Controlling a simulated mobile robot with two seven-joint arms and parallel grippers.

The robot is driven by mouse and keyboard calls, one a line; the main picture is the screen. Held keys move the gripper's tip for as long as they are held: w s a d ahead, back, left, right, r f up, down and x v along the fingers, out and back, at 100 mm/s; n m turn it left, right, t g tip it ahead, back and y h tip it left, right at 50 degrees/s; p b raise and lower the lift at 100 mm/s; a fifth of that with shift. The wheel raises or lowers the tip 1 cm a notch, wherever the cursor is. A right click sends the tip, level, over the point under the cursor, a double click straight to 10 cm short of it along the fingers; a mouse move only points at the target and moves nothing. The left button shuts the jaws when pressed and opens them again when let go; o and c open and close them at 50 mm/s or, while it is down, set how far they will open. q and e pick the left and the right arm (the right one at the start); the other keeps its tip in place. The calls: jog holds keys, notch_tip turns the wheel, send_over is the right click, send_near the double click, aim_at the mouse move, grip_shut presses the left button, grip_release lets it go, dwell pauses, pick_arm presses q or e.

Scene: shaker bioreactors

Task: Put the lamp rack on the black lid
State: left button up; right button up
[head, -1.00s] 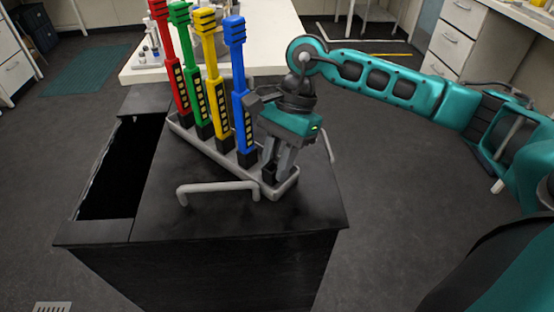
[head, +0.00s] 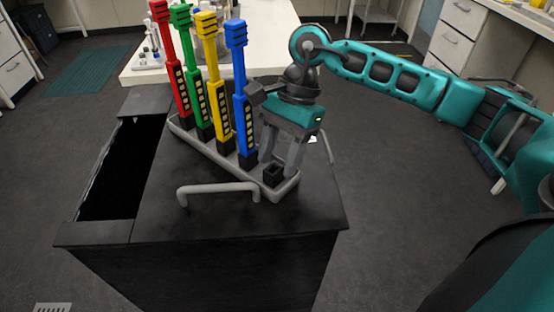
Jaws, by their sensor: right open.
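The lamp rack (head: 220,158) is a long grey tray with red, green, yellow and blue lamps standing upright in it. It rests on the black lid (head: 230,215), lying at a slant from back left to front right. An empty black socket (head: 274,175) shows at its front right end. My right gripper (head: 281,163) is open, pointing down, with its fingers spread above and around that end socket. I cannot tell whether the fingers touch the rack. My left gripper is not in view.
The lid has a grey handle (head: 218,190) in front of the rack. A dark opening (head: 117,172) lies left of the lid. A white bench (head: 270,50) with bottles stands behind. The lid's front right is clear.

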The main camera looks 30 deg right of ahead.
jog(key=v, duration=1)
jog(key=shift+r, duration=0.2)
